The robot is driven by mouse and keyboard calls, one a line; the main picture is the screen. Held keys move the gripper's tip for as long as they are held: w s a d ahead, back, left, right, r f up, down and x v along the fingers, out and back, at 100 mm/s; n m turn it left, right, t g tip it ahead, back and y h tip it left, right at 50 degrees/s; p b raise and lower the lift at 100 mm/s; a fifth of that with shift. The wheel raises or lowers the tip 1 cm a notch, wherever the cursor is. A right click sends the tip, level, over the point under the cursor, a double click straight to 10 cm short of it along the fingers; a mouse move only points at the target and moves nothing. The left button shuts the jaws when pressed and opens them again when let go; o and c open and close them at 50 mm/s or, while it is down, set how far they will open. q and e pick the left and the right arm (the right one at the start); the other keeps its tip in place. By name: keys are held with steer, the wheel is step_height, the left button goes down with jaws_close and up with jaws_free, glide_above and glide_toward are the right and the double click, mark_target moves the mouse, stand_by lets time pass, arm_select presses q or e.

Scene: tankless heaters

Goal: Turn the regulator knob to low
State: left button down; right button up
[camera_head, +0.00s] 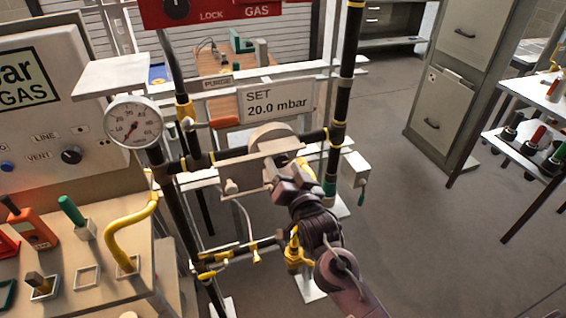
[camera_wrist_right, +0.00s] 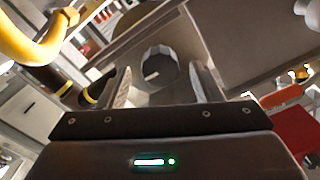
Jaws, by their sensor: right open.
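The regulator (camera_head: 272,137), a pale round body with a beige plate in front, sits on the black pipework below the "SET 20.0 mbar" sign (camera_head: 276,103). My right gripper (camera_head: 292,180) is at the front of it, and the knob is hidden or unclear in the head view. In the right wrist view a dark grey faceted knob (camera_wrist_right: 159,64) with a pale mark shows between the two fingers of the right gripper (camera_wrist_right: 161,72). The fingers are open, with a visible gap on each side of the knob. My left gripper is not in view.
A pressure gauge (camera_head: 133,121) stands left of the regulator. A yellow bent pipe (camera_head: 128,226) and a bench with tools are at the left. Yellow-fitted pipes run below my right gripper. Open floor (camera_head: 400,220) lies to the right, before a cabinet (camera_head: 455,90).

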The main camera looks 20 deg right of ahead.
steer(key=shift+w, duration=0.55)
steer(key=c, duration=1)
